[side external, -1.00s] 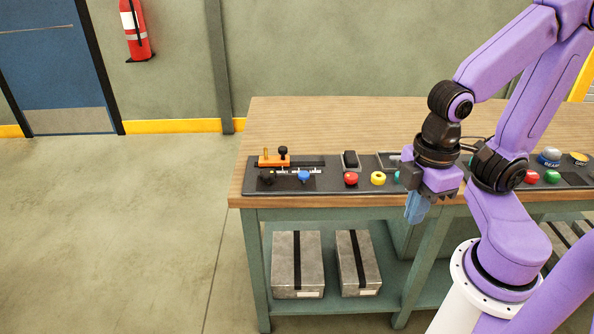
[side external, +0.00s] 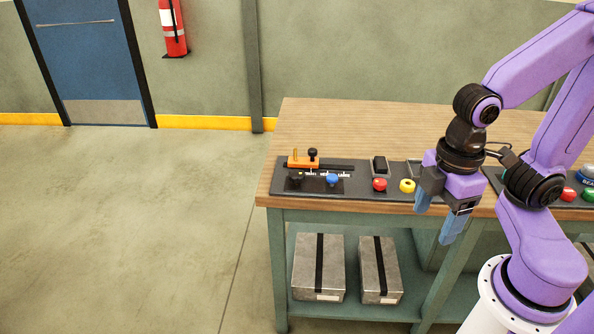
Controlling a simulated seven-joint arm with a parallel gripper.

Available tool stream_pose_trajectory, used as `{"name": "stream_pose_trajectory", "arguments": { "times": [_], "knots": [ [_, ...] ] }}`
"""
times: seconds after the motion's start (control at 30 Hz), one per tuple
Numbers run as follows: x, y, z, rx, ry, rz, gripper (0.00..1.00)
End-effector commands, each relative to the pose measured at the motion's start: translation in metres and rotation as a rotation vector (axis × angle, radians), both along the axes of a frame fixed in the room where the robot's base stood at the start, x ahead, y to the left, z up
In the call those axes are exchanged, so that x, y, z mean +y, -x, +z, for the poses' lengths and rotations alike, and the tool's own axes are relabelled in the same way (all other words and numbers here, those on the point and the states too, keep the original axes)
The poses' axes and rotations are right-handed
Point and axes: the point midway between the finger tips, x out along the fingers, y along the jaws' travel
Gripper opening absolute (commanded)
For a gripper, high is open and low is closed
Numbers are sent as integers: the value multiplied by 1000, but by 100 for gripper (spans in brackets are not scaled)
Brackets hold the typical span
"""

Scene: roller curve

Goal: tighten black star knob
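A dark knob (side external: 296,178) sits at the front left of the grey panel, left of a blue knob (side external: 332,179). A second black knob (side external: 312,153) stands on an orange slide block (side external: 300,163) just behind them. Both black knobs are too small for me to tell which is star-shaped. My gripper (side external: 439,214) points down at the bench's front edge, well to the right of these knobs. Its two blue fingers are apart, with nothing visible between them.
Between the knobs and my gripper are a red button (side external: 379,184), a yellow ring-like button (side external: 407,185) and a black switch (side external: 380,164). The wooden bench top (side external: 370,125) behind the panel is clear. Metal boxes (side external: 319,268) sit on the lower shelf.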

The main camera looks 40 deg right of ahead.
Motion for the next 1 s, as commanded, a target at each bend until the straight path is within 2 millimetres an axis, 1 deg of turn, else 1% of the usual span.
{"name": "stream_pose_trajectory", "arguments": {
  "times": [0.1, 0.17, 0.2, 0.23, 0.37, 0.4, 0.47, 0.5, 0.57, 0.6, 0.73, 0.8, 0.87, 0.9, 1.0],
  "knots": [
    [20, -35, 11, -3, 5, 92, 75],
    [30, -56, 17, -4, 9, 152, 75],
    [36, -72, 20, -5, 9, 193, 75],
    [40, -83, 23, -6, 11, 225, 75],
    [52, -134, 31, -7, 17, 361, 75],
    [55, -150, 33, -7, 19, 403, 75],
    [57, -174, 35, -6, 21, 465, 75],
    [57, -190, 37, -7, 22, 507, 75],
    [56, -215, 38, -6, 24, 569, 75],
    [54, -231, 38, -6, 26, 612, 75],
    [43, -282, 38, -6, 29, 747, 75],
    [34, -308, 37, -5, 30, 820, 75],
    [24, -330, 35, -3, 30, 884, 75],
    [17, -344, 34, -4, 30, 924, 75],
    [-3, -373, 29, -3, 30, 1020, 75]
  ]
}}
